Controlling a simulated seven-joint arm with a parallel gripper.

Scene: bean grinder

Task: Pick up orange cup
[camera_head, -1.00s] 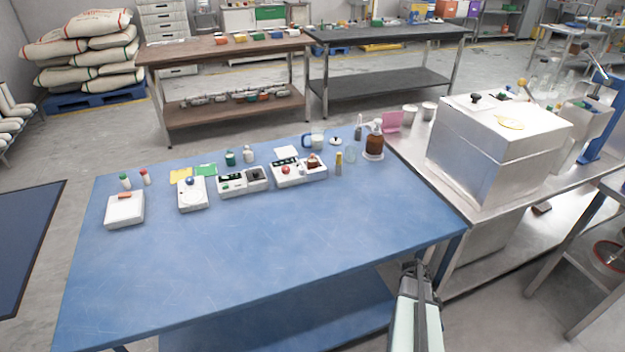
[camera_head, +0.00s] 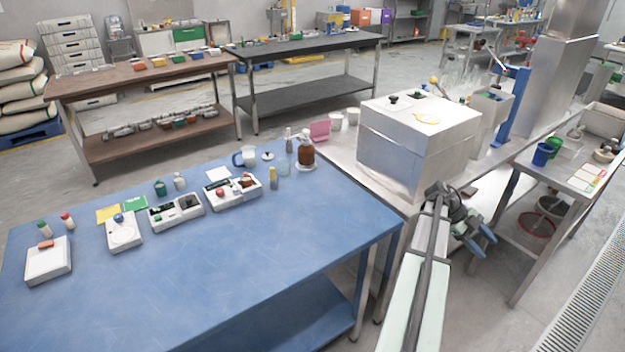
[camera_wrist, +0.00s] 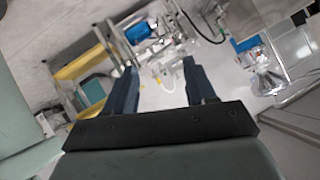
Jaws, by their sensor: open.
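I cannot clearly make out an orange cup in either current view. My gripper (camera_head: 482,243) hangs beside the steel counter on the right, between it and the small steel table. In the wrist view its two dark blue fingers (camera_wrist: 158,70) are wide apart with nothing held between them. A blue cup (camera_head: 542,154) and a green cup (camera_head: 556,145) stand on the small steel table, right of and beyond my gripper.
A large steel box (camera_head: 410,150) stands on the counter just left of my gripper. A blue press stand (camera_head: 512,105) is behind. The blue table (camera_head: 230,270) holds several small devices and bottles. Floor is open at the lower right.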

